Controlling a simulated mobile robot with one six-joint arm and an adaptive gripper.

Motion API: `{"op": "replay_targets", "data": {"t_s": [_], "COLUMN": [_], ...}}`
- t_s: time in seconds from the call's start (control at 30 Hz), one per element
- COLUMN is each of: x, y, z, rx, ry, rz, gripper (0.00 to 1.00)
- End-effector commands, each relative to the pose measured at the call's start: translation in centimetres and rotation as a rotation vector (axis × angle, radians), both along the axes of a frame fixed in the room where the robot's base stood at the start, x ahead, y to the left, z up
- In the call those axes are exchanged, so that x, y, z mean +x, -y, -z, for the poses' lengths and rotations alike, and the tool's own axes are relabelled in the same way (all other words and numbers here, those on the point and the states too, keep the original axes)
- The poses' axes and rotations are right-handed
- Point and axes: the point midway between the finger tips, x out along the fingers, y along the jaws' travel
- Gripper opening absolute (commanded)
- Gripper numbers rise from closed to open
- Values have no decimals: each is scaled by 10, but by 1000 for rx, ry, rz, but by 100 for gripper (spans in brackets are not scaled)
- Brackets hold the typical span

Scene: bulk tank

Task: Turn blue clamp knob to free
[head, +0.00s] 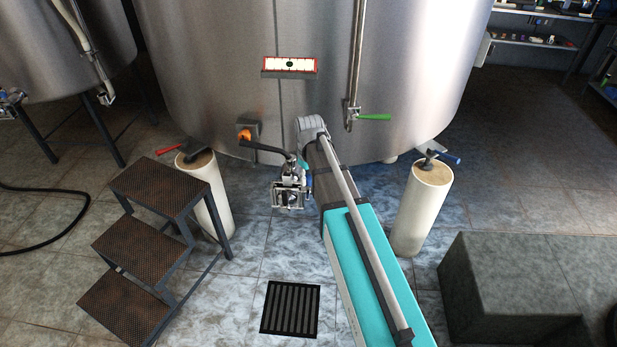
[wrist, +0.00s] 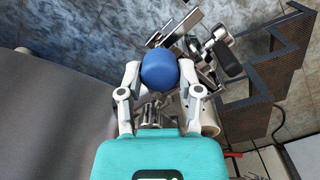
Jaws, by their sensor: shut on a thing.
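In the wrist view the blue clamp knob (wrist: 160,70) sits between the two fingers of my gripper (wrist: 160,76), with a finger against each side. The gripper is shut on it. Metal clamp parts (wrist: 190,45) show beyond and to the right of the knob. In the head view a silver clamp assembly (head: 289,190) hangs at the end of a dark pipe in front of the steel tank (head: 220,70). My arm reaches it from the lower right. The knob's turned position cannot be told, and my fingers are too small to make out there.
A red lever tops the left white post (head: 207,200); a blue lever tops the right post (head: 422,210). A green lever (head: 375,117) and an orange fitting (head: 243,135) are on the tank front. Steps (head: 155,190) stand left, a grey block (head: 515,285) right. A floor drain (head: 290,308) lies below.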

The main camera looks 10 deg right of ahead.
Motion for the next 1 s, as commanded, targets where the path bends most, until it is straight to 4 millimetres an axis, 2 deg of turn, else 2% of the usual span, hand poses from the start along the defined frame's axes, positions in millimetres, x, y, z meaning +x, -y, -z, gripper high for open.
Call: {"op": "replay_targets", "data": {"t_s": [0.5,0.53,0.7,1.0], "x": [0,0,0,0], "y": [0,0,0,0], "z": [0,0,0,0], "rx": [-1,-1,0,0], "ry": [0,0,0,0], "rz": [-26,-26,-25,-25], "gripper": [0,52,82,82]}}
